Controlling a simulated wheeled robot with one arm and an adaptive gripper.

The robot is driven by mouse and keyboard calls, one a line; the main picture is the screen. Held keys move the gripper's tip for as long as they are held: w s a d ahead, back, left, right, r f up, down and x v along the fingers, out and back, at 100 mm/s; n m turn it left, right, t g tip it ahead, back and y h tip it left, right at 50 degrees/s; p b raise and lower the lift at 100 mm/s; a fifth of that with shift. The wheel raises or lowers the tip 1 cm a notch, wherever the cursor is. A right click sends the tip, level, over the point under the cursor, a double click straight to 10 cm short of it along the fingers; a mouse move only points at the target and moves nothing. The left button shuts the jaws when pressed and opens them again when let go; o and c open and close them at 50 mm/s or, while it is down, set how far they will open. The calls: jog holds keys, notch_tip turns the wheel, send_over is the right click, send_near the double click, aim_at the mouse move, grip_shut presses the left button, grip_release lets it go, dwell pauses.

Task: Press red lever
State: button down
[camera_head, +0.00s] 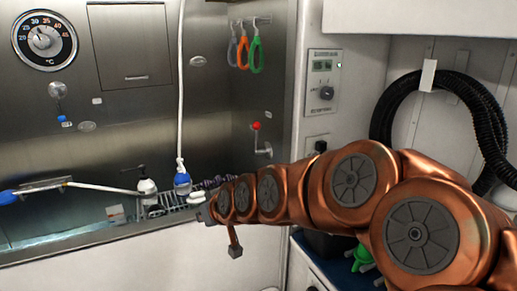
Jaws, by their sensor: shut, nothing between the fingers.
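The red lever (256,126) is on the steel side wall, right of centre. It has a red knob on a thin upright stem that runs down to a metal fitting. My copper arm reaches in from the right, and my gripper (205,213) is at its far left end, below and to the left of the lever. The gripper looks small and dark, shut and empty, and is apart from the lever. The fingertips are hard to make out. The lever knob is not covered by my arm.
A steel tub (90,240) with a sprayer and bottles (182,180) lies left of my gripper. A control panel (322,82) is right of the lever. Colored loops (255,55) hang above it. A black hose (480,105) hangs at the right. The wall around the lever is clear.

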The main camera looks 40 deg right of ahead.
aim_at(257, 135)
jog(key=d+r+m+t+h+b, duration=0.2)
jog(key=d+r+h, duration=0.2)
jog(key=d, duration=0.7)
jog(key=s+d+r+m+t+h+b, duration=0.1)
jog(key=d+r+m+t+h+b, duration=0.1)
jog(key=d, duration=0.9)
notch_tip(257, 135, up, 4)
jog(key=t+h, duration=0.1)
jog(key=h, duration=0.1)
jog(key=shift+s+d+f+m+h, duration=0.15)
jog(key=shift+s+d+m+h, duration=0.15)
jog(key=shift+d+m, duration=0.1)
jog(key=shift+w, duration=0.1)
jog(key=shift+p+x, duration=2.05)
jog(key=shift+x, duration=4.9)
